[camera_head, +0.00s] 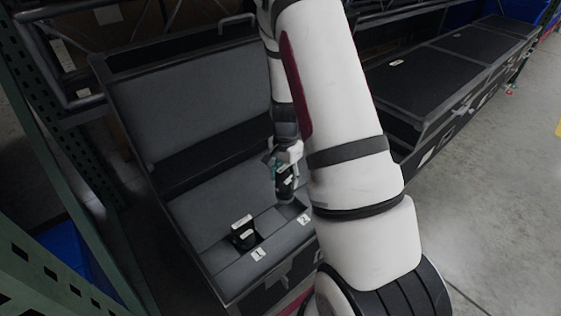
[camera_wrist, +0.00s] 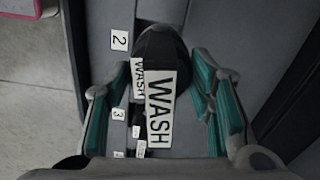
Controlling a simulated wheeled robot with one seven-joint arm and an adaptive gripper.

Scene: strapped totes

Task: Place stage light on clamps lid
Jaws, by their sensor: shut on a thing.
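My gripper (camera_head: 285,165) is low over the front part of an open grey-lined tote, near the slot tagged 2. In the wrist view my gripper (camera_wrist: 162,105) has its teal-padded fingers on either side of a black stage light (camera_wrist: 158,45) with a white "WASH" label, and is shut on it. The light shows in the head view (camera_head: 286,187) as a small dark shape at the slot; whether it still touches the slot cannot be told. The closed dark lids (camera_head: 425,82) stand at the right; their small labels are unreadable, so I cannot tell which is the clamps lid.
The open tote (camera_head: 285,240) has a raised lid (camera_head: 190,95) behind it. Another black item (camera_head: 243,232) sits in the slot tagged 1. Green rack posts (camera_head: 50,150) stand at the left. My arm hides part of the middle. The concrete floor (camera_head: 480,200) at right is clear.

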